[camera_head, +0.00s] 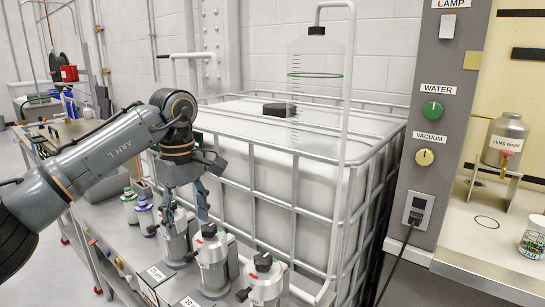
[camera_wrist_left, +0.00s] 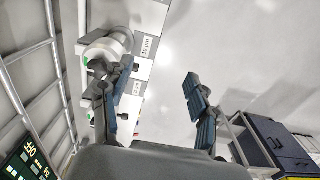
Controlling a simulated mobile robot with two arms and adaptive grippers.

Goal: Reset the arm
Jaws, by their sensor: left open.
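My left gripper (camera_head: 184,205) hangs from the arm that comes in from the left, fingers pointing down and spread apart. In the head view it overlaps the rearmost of several metal canisters (camera_head: 178,240); I cannot tell whether it touches. A pale canister (camera_wrist_left: 115,42) shows behind the left finger there. My right gripper is in neither view.
More canisters (camera_head: 212,260) stand along the metal bench, with small bottles (camera_head: 129,207) behind. A large caged white tank (camera_head: 270,170) stands right beside them, with a tall clear bottle (camera_head: 314,95) above it. A grey control panel (camera_head: 430,185) is at right. Floor shows at lower left.

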